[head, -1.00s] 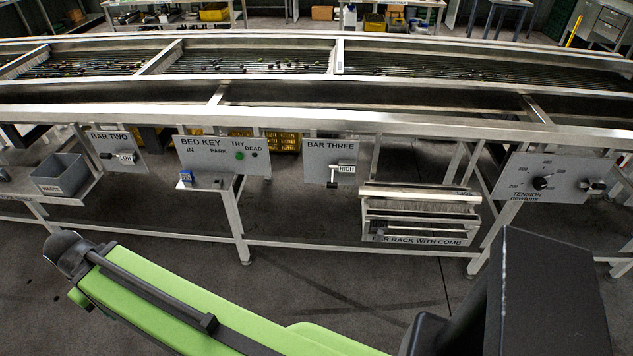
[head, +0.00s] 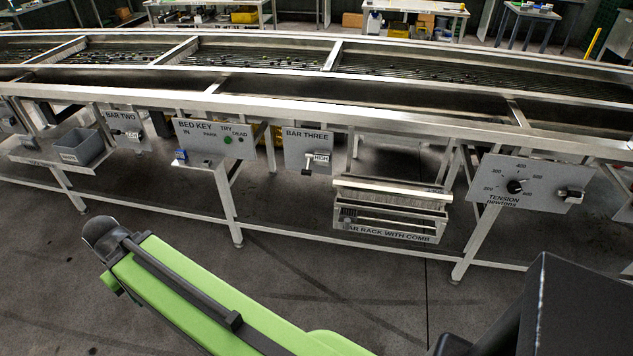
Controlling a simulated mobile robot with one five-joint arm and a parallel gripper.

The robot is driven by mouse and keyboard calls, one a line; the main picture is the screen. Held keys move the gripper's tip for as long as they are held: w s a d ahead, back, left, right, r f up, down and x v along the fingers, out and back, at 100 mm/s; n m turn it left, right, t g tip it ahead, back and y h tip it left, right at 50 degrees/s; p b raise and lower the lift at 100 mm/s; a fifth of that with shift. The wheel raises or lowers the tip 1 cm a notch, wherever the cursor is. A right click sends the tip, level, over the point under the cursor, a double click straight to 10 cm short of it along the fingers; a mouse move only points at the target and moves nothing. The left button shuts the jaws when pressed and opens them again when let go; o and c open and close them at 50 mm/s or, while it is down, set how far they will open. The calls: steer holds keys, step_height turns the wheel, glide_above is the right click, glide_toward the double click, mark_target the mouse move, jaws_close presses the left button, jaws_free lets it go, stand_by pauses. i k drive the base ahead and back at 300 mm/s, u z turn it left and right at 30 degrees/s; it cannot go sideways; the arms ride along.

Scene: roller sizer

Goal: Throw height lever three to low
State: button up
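The BAR THREE panel (head: 296,156) is a grey plate hanging under the sizer's front rail, near the middle of the head view. Its lever (head: 309,169) has a dark shaft with a pale handle end, and a tag (head: 321,158) beside it reads HIGH. My green arm crosses the lower part of the view, well in front of the panel and apart from it. My gripper's fingers do not show.
The BAR TWO panel (head: 121,118) and BED KEY panel (head: 196,126) hang to the left. A bar rack with comb (head: 389,236) juts out low, right of BAR THREE. The TENSION panel (head: 496,165) is farther right. A grey bin (head: 80,148) sits at left. The floor in front is open.

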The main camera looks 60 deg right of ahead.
mark_target(308, 165)
steer(key=z, duration=0.15)
steer(key=i, duration=0.9)
steer(key=u, duration=0.05)
